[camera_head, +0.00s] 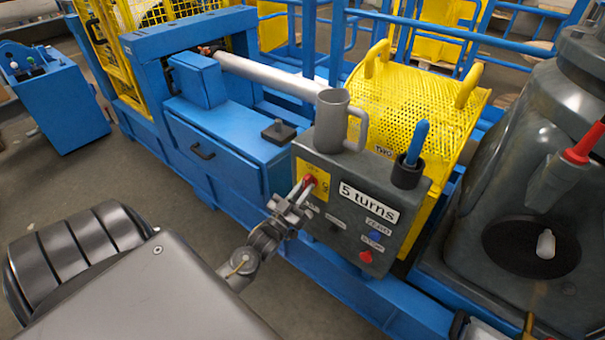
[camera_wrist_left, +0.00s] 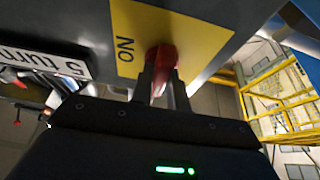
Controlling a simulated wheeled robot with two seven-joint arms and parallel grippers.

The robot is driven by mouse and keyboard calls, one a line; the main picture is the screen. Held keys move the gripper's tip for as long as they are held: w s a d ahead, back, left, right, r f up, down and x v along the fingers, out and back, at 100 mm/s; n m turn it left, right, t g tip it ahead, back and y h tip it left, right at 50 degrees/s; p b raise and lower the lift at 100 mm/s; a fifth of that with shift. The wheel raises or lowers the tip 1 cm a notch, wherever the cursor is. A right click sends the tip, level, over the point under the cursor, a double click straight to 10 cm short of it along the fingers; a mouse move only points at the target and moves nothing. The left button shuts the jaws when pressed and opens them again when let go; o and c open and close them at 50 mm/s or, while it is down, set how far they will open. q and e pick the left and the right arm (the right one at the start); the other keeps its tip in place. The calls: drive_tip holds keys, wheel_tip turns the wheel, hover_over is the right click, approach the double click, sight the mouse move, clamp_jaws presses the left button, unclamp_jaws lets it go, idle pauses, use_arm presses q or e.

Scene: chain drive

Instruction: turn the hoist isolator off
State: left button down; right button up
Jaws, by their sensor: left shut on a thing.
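The hoist isolator is a red rotary handle (camera_head: 309,180) on a yellow plate (camera_head: 318,190) at the upper left of the grey control box (camera_head: 335,233). My left gripper (camera_head: 304,187) reaches it from the lower left and is shut on the handle. In the left wrist view the red handle (camera_wrist_left: 161,66) sits between the two fingers (camera_wrist_left: 160,82), against the yellow plate (camera_wrist_left: 190,35). The word ON shows on the plate at the left of the handle. Part of the handle is hidden by the fingers. My right gripper does not show.
A grey mug (camera_head: 333,120) and a dark cup with a blue-handled tool (camera_head: 408,172) stand on the box. A "5 turns" label (camera_head: 368,202) and a red stop knob (camera_head: 366,257) are on its front. A yellow perforated guard (camera_head: 410,105) stands behind.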

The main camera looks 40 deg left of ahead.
use_arm(q)
drive_tip(key=c, duration=1.4)
unclamp_jaws()
drive_tip(key=shift+o, duration=0.2)
